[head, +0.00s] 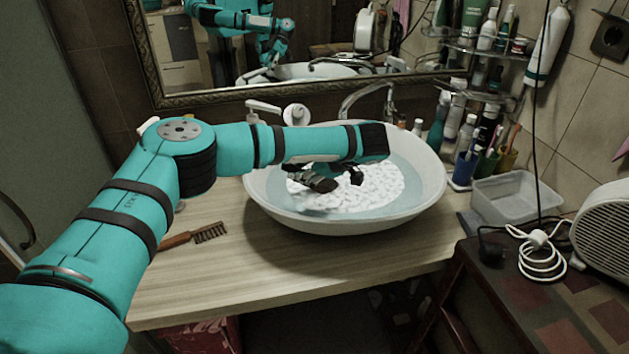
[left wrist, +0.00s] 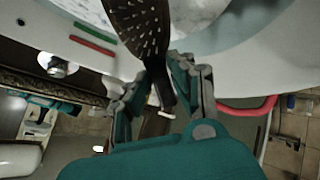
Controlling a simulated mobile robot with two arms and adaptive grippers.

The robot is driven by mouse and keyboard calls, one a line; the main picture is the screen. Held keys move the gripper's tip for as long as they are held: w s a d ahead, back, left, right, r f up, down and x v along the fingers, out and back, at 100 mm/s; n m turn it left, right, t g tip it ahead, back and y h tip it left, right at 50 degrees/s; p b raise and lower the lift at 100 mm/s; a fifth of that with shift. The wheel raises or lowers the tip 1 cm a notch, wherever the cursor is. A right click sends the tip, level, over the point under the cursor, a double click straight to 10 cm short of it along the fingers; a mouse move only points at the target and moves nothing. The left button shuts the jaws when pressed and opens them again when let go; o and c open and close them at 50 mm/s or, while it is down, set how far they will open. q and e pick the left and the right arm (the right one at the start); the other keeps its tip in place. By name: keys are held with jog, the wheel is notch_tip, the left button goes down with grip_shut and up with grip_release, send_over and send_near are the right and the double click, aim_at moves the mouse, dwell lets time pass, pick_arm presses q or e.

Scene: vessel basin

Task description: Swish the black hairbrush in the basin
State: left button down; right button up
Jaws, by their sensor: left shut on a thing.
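The basin (head: 340,226) is a white oval vessel on the wooden counter, with pale water (head: 408,203) and a white speckled patch inside. My left gripper (head: 336,181) is over the inside of the basin, low near the water. In the left wrist view its fingers (left wrist: 163,82) are shut on the handle of the black hairbrush (left wrist: 144,22). The brush head, with pale-tipped bristles, points away from the gripper over the basin. In the head view the brush is hard to tell from the dark fingers. Whether it touches the water is unclear. My right gripper is out of view.
A faucet (head: 388,97) stands behind the basin. Bottles, a clear plastic tub (head: 517,198) and a coiled white cable (head: 541,258) are at the right. The front counter is clear.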

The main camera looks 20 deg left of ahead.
pick_arm(q)
jog(key=shift+s+a, duration=0.1)
jog(key=shift+a, duration=0.05)
jog(key=shift+s+a, duration=0.2)
jog(key=shift+a, duration=0.1)
jog(key=shift+w+d, duration=0.1)
jog(key=shift+w+d, duration=0.25)
jog(key=shift+d, duration=0.15)
jog(key=shift+s+a, duration=0.1)
jog(key=shift+a, duration=0.05)
dwell(0.3)
jog(key=shift+s+a, duration=0.25)
jog(key=shift+a, duration=0.1)
jog(key=shift+w+d, duration=0.15)
jog(key=shift+d, duration=0.05)
jog(key=shift+w+d+b, duration=0.2)
jog(key=shift+d+b, duration=0.1)
jog(key=shift+d, duration=0.05)
